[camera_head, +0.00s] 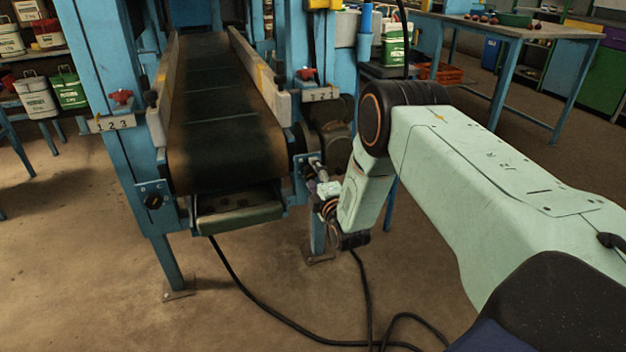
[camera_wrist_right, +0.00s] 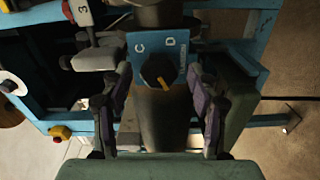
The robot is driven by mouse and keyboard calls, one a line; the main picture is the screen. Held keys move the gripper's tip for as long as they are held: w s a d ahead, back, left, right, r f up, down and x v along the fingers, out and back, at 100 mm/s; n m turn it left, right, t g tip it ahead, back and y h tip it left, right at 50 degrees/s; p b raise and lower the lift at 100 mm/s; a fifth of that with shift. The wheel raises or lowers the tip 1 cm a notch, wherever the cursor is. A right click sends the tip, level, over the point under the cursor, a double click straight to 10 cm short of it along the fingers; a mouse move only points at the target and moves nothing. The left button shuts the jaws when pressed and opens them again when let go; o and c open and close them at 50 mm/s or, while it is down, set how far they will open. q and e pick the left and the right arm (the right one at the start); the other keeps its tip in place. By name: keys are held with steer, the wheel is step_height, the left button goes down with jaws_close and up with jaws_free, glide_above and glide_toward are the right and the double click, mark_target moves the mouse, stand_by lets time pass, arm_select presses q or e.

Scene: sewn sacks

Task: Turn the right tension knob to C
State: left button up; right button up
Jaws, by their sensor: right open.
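The right tension knob (camera_wrist_right: 158,71) is dark and many-sided, with a yellow mark on its lower part in the right wrist view. It sits on a blue plate (camera_wrist_right: 180,75) lettered C at upper left and D at upper right. The yellow mark points down and slightly right, away from both letters. My right gripper (camera_wrist_right: 160,112) is open, its two fingers apart on either side of the line to the knob, not closed on it. In the head view, my right gripper (camera_head: 317,178) is at the conveyor's right front corner and largely hides the knob. My left gripper is not in view.
The conveyor belt (camera_head: 225,155) runs away from me between side rails. A left tension knob (camera_head: 153,201) is on the left leg. Red-handled levers (camera_head: 121,97) stand by numbered plates. Black cables (camera_head: 265,315) lie on the floor. Open floor is in front.

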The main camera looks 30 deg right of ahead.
steer(key=shift+w+d, duration=0.1)
steer(key=shift+w, duration=0.35)
steer(key=shift+r, duration=0.1)
steer(key=shift+c, duration=0.4)
steer(key=c, duration=1.1)
